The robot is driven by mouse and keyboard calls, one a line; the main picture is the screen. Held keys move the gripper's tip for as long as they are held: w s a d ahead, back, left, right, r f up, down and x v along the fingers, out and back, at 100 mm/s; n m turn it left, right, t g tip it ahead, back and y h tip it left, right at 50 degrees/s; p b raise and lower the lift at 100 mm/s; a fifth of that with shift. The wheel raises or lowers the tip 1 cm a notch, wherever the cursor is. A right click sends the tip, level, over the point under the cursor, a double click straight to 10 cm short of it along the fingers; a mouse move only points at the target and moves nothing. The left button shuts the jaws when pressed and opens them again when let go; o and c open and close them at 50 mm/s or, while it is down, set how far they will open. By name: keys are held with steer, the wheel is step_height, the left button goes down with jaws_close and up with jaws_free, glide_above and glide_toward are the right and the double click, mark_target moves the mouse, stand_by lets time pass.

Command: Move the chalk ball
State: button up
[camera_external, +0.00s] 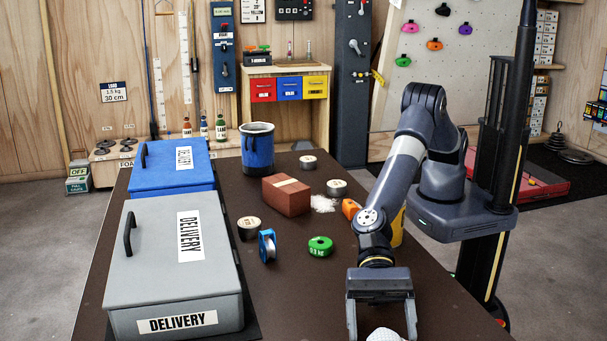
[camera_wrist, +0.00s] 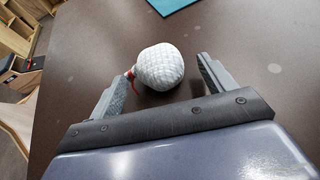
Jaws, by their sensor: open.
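The chalk ball (camera_wrist: 160,67) is a white, textured, round bag with a red tie at its left side. In the wrist view it rests on the dark brown table between and just beyond the fingertips of my gripper (camera_wrist: 163,72). In the outside view only the top of the chalk ball (camera_external: 384,335) shows at the bottom edge, below my gripper (camera_external: 381,325). My gripper is open and holds nothing. The left finger is close to the red tie; I cannot tell whether they touch.
A grey delivery box (camera_external: 150,280) and a blue one (camera_external: 160,178) stand on the left. A green weight (camera_external: 320,246), a blue spool (camera_external: 267,246), a red-brown brick (camera_external: 286,196) and several round tins lie mid-table. A teal flat item (camera_wrist: 170,5) is beyond the ball.

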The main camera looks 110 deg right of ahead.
mark_target(340, 280)
steer(key=shift+x, duration=0.95)
steer(key=shift+c, duration=0.5)
steer(key=c, duration=1)
steer(key=shift+o, duration=0.2)
steer(key=shift+d+f+b, duration=0.15)
steer(key=shift+d+b, duration=0.25)
steer(key=shift+d, duration=0.15)
steer(key=d+b, duration=0.7)
steer(key=d, duration=1.2)
steer(key=o, duration=1)
steer(key=shift+o, duration=0.2)
steer(key=shift+r, duration=0.2)
